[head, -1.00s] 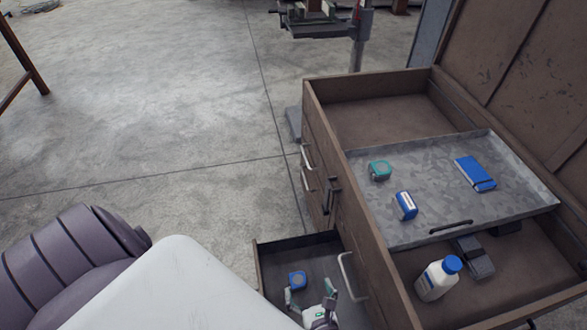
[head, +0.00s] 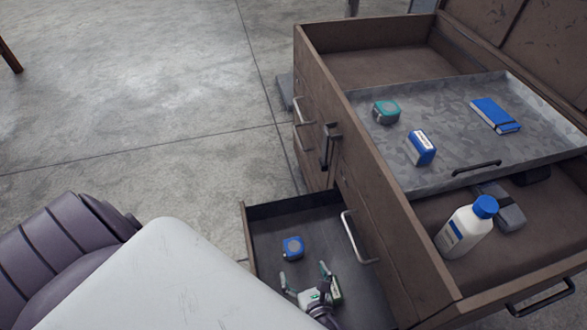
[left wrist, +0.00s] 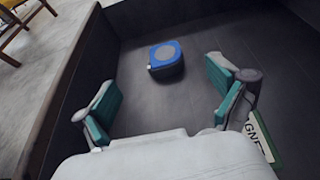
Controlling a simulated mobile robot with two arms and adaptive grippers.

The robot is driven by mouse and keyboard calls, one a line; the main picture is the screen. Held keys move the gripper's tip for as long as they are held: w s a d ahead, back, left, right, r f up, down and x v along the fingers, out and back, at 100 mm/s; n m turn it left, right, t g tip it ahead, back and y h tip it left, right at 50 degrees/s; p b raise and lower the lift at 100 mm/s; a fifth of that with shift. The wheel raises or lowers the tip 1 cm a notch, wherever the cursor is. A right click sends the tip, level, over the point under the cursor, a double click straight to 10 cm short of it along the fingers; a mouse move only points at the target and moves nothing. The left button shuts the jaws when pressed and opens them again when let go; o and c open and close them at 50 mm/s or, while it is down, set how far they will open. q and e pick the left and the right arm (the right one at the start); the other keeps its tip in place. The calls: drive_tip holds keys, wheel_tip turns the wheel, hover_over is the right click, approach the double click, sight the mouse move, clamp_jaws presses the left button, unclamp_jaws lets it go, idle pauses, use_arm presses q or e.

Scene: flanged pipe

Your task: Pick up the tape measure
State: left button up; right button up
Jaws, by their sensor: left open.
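A blue, squarish tape measure (head: 292,248) with a grey round face lies on the floor of the open lower drawer (head: 262,225). In the left wrist view the tape measure (left wrist: 166,60) lies beyond the fingertips, a little right of centre. My left gripper (head: 304,272) is inside the drawer, open and empty, with teal finger pads. In the left wrist view the gripper (left wrist: 160,78) has its fingers spread wide, apart from the tape measure. My right gripper is not in view.
A green-and-white labelled box (left wrist: 263,138) lies close beside the right-hand finger. Drawer walls and a handle (head: 357,240) surround the gripper. The chest's grey tray (head: 450,150) holds a teal device (head: 387,111), a blue-white box (head: 421,148) and a blue notebook (head: 496,115).

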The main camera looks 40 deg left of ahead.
sight(291, 241)
use_arm(q)
drive_tip(key=b+x, duration=0.1)
drive_tip(key=x, duration=0.3)
drive_tip(key=f+b+x, duration=0.1)
drive_tip(key=x, duration=0.3)
drive_tip(key=shift+s+d+f, duration=0.1)
drive_tip(key=shift+d, duration=0.05)
drive_tip(key=shift+w+a+f+b, duration=0.15)
drive_tip(key=shift+w+a+b, duration=0.15)
drive_tip(key=shift+a, duration=0.05)
drive_tip(key=b+x, duration=0.2)
drive_tip(key=x, duration=0.3)
drive_tip(key=shift+w+f, duration=0.1)
drive_tip(key=shift+f, duration=0.15)
drive_tip(key=shift+d, duration=0.1)
drive_tip(key=c, duration=1.3)
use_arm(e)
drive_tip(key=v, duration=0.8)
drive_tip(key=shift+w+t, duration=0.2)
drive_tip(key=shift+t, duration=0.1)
use_arm(q)
drive_tip(key=shift+c, duration=0.3)
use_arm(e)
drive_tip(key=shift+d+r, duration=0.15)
